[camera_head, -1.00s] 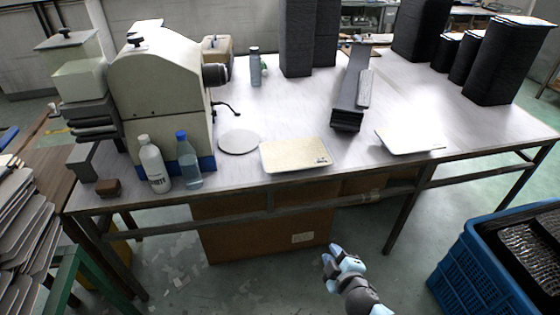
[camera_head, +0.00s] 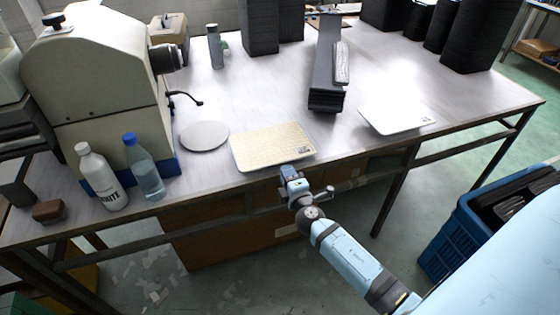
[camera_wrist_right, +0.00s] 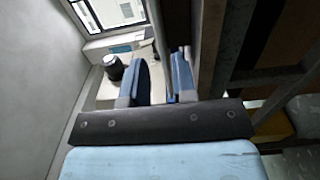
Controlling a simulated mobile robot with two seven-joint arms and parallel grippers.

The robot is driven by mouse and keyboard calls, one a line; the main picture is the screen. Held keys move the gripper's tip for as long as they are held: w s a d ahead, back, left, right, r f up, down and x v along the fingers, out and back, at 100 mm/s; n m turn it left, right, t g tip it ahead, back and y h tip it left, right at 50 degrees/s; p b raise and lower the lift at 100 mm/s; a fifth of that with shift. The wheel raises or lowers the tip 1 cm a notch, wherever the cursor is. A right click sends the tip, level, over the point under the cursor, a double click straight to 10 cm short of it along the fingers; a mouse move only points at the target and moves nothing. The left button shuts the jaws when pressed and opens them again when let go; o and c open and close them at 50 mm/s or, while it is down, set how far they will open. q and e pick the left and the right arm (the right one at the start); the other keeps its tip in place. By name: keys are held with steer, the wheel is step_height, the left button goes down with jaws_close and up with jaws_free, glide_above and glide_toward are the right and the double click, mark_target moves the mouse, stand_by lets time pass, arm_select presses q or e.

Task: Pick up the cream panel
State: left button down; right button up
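The cream panel (camera_head: 272,146) lies flat near the front edge of the table, with a small dark label at its front right corner. My right gripper (camera_head: 290,173) is at the panel's front edge, near that corner. In the right wrist view the two blue-padded fingers (camera_wrist_right: 162,80) stand apart with a gap between them. I cannot tell whether the panel's edge lies between the fingers. A white panel (camera_head: 397,118) lies further right on the table. My left gripper is not in view.
The table (camera_head: 215,80) also holds a grey round disc (camera_head: 204,136), a dark stack (camera_head: 325,85), a white bottle (camera_head: 103,180), a blue-capped bottle (camera_head: 147,170) and a large cream machine (camera_head: 90,90). A blue crate (camera_head: 470,225) stands at lower right.

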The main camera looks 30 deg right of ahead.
mark_target(281, 163)
steer(key=x, duration=0.4)
steer(key=shift+w+d, duration=0.1)
steer(key=shift+w, duration=0.15)
steer(key=shift+w+d+b, duration=0.15)
steer(key=shift+w+b, duration=0.15)
steer(key=shift+w, duration=0.2)
jaws_close()
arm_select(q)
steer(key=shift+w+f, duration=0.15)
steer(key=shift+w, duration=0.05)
